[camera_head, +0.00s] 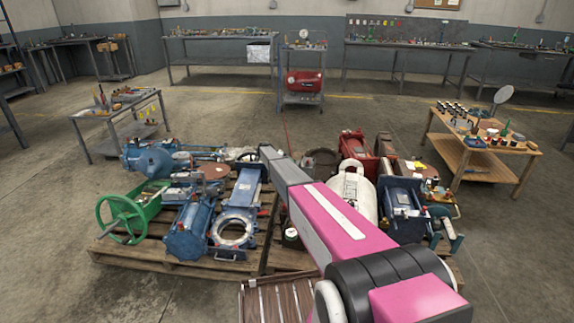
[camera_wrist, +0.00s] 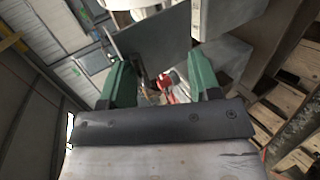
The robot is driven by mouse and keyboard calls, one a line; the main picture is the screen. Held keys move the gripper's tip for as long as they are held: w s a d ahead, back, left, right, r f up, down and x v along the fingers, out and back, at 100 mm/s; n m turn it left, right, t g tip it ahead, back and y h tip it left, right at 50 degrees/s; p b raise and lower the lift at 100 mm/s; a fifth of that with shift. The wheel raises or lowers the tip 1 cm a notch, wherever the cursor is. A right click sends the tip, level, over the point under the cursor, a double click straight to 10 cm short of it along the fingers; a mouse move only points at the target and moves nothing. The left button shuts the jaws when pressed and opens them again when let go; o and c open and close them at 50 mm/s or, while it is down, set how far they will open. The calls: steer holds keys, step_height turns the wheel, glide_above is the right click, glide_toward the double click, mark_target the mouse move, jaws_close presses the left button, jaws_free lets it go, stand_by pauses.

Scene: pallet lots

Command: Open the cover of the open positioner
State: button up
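In the wrist view my gripper (camera_wrist: 160,80) has its two green fingers well apart. A flat grey plate (camera_wrist: 150,40) stands tilted just beyond the fingertips, and its lower corner reaches into the gap between them. I cannot tell whether it touches a finger or whether it is the positioner's cover. Small red and metal parts (camera_wrist: 168,88) show deeper in the gap. In the head view my pink arm reaches over the pallets and hides my gripper. A blue unit with a dark face (camera_head: 403,198) stands on the right pallet; I cannot tell which unit is the open positioner.
Blue valves (camera_head: 188,230), a green handwheel (camera_head: 122,218) and a white rounded body (camera_head: 352,190) crowd the pallets. A wooden table (camera_head: 470,160) stands at right and a metal bench (camera_head: 118,112) at left. Wooden slats (camera_wrist: 290,110) show at right in the wrist view.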

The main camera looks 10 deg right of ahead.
steer(key=shift+w+a+f, duration=0.1)
steer(key=shift+f, duration=0.25)
steer(key=shift+c, duration=0.4)
steer(key=v, duration=1.1)
steer(key=shift+r, duration=0.4)
steer(key=s+d+r+n+t+y, duration=0.1)
steer(key=s+d+n+y, duration=0.15)
steer(key=s, duration=1.45)
steer(key=s+d+n+t+y, duration=0.1)
steer(key=s+d+y, duration=0.2)
steer(key=s, duration=1.3)
steer(key=s+a+r+n+t+y, duration=0.1)
steer(key=s+r+y, duration=0.1)
steer(key=s, duration=1.2)
steer(key=s+a+r+t+y, duration=0.1)
steer(key=s+r+t+y, duration=0.1)
steer(key=s, duration=1.2)
step_height(320, 180, up, 2)
steer(key=shift+s+r+n+y, duration=0.15)
steer(key=shift+s+n+y, duration=0.2)
steer(key=shift+y, duration=0.5)
